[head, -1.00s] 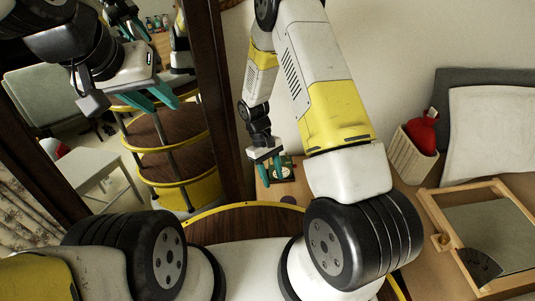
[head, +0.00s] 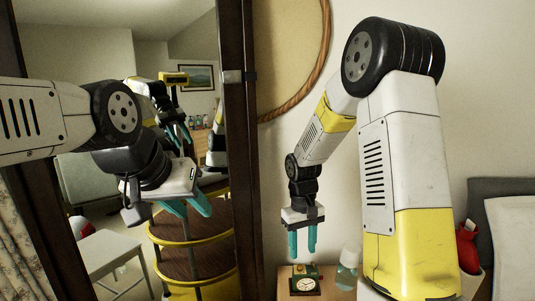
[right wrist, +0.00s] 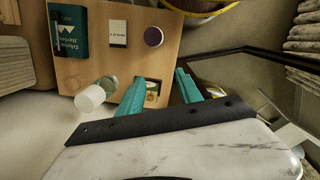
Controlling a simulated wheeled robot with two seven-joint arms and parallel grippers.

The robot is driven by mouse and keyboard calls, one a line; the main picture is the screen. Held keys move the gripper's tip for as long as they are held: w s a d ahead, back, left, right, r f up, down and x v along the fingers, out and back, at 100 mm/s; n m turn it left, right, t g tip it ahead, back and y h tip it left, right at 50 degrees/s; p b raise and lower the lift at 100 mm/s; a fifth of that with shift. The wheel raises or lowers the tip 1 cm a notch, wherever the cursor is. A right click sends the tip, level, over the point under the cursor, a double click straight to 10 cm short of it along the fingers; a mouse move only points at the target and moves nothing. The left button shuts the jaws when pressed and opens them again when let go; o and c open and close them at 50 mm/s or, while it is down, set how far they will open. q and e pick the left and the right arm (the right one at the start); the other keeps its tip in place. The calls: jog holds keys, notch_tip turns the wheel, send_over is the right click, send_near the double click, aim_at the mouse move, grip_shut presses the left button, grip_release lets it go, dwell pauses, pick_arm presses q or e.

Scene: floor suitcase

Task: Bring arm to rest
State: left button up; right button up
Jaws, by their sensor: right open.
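My right gripper (head: 302,254) hangs down with two teal fingers apart and nothing between them. It is above a small green and gold clock (head: 305,281) on the wooden nightstand (head: 288,272). In the right wrist view the clock (right wrist: 152,88) shows beyond the open fingers (right wrist: 160,88), and I see no contact. My left gripper (head: 190,207) is at the left in front of the mirror, its teal fingers apart and empty. My right arm's large links cover part of the wall and nightstand.
The right wrist view shows a teal book (right wrist: 70,30), a white box (right wrist: 118,33) and a dark round item (right wrist: 153,37) on the nightstand. A dark-framed mirror (head: 239,170) reflects me. A bed headboard (head: 490,188) is at right.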

jog(key=s+d+r+m+t+y, duration=0.1)
jog(key=s+r+t, duration=0.1)
jog(key=s+r, duration=0.3)
jog(key=s+d+r+m+t, duration=0.1)
jog(key=s+r+t, duration=0.2)
jog(key=r, duration=0.8)
jog(key=s+d+r+m+t+y, duration=0.1)
jog(key=s+d+r+t, duration=0.1)
jog(key=s+r, duration=0.5)
jog(key=shift+s+r+m+t+y, duration=0.3)
jog(key=shift+s+r, duration=0.05)
jog(key=shift+r, duration=0.4)
jog(key=shift+c, duration=0.4)
